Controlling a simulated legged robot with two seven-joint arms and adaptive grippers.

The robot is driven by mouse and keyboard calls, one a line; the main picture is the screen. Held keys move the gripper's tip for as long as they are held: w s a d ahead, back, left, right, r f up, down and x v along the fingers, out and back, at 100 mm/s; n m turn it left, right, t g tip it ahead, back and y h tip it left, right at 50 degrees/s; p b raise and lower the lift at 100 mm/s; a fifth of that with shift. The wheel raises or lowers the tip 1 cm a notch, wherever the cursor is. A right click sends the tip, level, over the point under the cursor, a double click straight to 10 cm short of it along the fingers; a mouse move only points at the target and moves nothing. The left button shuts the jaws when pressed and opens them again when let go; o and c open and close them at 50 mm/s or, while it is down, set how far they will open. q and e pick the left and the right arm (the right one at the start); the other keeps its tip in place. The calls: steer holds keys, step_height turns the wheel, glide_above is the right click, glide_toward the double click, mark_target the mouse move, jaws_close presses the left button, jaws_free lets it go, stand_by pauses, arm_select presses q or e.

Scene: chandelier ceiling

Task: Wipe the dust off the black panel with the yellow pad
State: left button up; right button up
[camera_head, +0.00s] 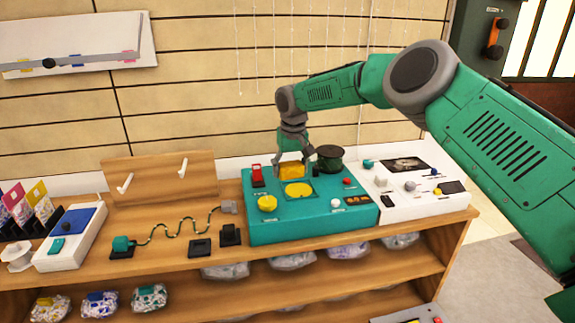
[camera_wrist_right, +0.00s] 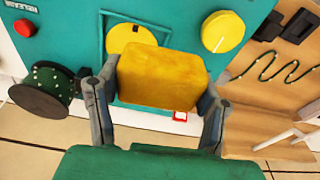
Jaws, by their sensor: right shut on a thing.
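My right gripper (camera_head: 293,155) is above the back part of the teal board. It is shut on the yellow pad (camera_head: 291,171), a thick rounded block. In the right wrist view, the pad (camera_wrist_right: 162,76) sits between the two grey fingers of the gripper (camera_wrist_right: 157,90). The black panel (camera_head: 389,161) lies on the white board to the right of the teal board, with a pale grey dusty patch across its middle. The gripper and pad are to the left of the panel, apart from it. My left gripper is not in view.
The teal board (camera_head: 262,228) carries yellow discs, a red switch (camera_head: 257,176) and a black spool (camera_head: 329,158) just right of the gripper. The white board (camera_head: 405,208) carries several small knobs near the panel. A wooden stand (camera_head: 165,179) is left on the shelf top.

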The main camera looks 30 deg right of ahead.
steer(key=s+a+f, duration=0.4)
steer(key=s+f, duration=0.3)
steer(key=s, duration=0.5)
steer(key=s+a+f+n, duration=0.1)
steer(key=s+a+f, duration=0.3)
steer(key=s+f, duration=0.4)
steer(key=s+a+f+n, duration=0.1)
steer(key=s+a+f, duration=0.3)
steer(key=s, duration=1.2)
step_height(320, 180, down, 3)
steer(key=shift+s+a+f, duration=0.15)
steer(key=shift+f, duration=0.05)
